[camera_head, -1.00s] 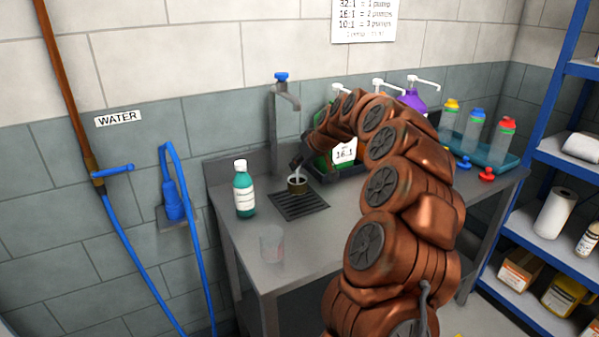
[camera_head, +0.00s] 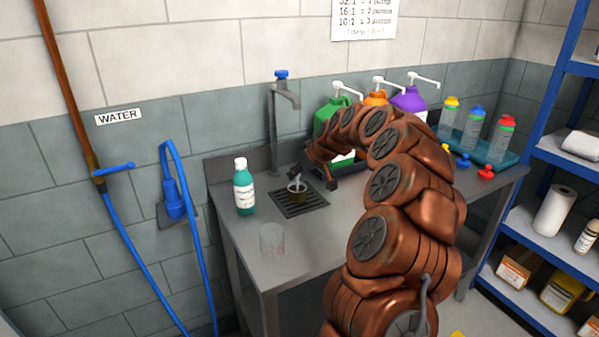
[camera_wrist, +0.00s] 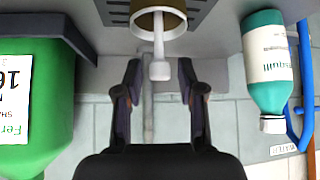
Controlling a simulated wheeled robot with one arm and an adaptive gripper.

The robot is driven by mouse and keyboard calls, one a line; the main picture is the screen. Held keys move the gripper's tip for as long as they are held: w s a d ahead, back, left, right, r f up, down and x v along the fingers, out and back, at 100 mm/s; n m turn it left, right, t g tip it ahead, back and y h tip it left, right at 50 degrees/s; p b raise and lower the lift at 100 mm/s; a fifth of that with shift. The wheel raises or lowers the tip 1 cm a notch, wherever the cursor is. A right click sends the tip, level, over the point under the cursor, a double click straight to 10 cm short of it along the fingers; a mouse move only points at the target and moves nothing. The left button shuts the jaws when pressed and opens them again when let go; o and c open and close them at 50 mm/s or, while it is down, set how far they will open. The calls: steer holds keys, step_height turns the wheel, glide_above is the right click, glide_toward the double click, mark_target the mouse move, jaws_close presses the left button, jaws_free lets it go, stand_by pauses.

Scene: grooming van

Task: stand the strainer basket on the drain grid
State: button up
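The strainer basket (camera_head: 297,194) is a small brass-coloured cup with a pale upright stem. It stands upright on the dark slotted drain grid (camera_head: 318,206), towards its back half. The wrist view shows the basket (camera_wrist: 147,22) at the top, with slots of the drain grid (camera_wrist: 113,10) beside it; its underside is hidden. My gripper (camera_head: 312,179) is just above the basket. In the wrist view my gripper (camera_wrist: 158,80) is open, its fingers on either side of the stem's knob with gaps.
A green-capped-in-white bottle (camera_head: 244,187) stands left of the grid, a clear cup (camera_head: 271,240) in front. A tap (camera_head: 274,115) rises behind. Pump jugs, including a purple one (camera_head: 409,100), stand behind my arm. A blue shelf (camera_head: 555,172) is at right.

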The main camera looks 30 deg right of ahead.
steer(key=shift+o, duration=0.2)
steer(key=shift+r, duration=0.1)
steer(key=a+b+v, duration=0.1)
steer(key=b+v, duration=0.1)
steer(key=v, duration=1)
steer(key=s+a+f+n+g+y, duration=0.15)
steer(key=s+a, duration=0.35)
steer(key=a, duration=0.6)
steer(key=s+a+f+g, duration=0.25)
steer(key=s+a, duration=0.35)
steer(key=a, duration=0.5)
steer(key=s+a+f+m+g, duration=0.1)
steer(key=s+a+f+g, duration=0.1)
steer(key=s, duration=0.7)
steer(key=s+a+f+g+h, duration=0.1)
steer(key=s+f, duration=0.3)
steer(key=s, duration=0.6)
steer(key=s+a+f+m+g+h, duration=0.1)
steer(key=s+a+f+g, duration=0.2)
steer(key=s, duration=0.6)
steer(key=shift+s+a+f+m, duration=0.2)
steer(key=shift+s+f+m, duration=0.15)
steer(key=shift+f, duration=0.1)
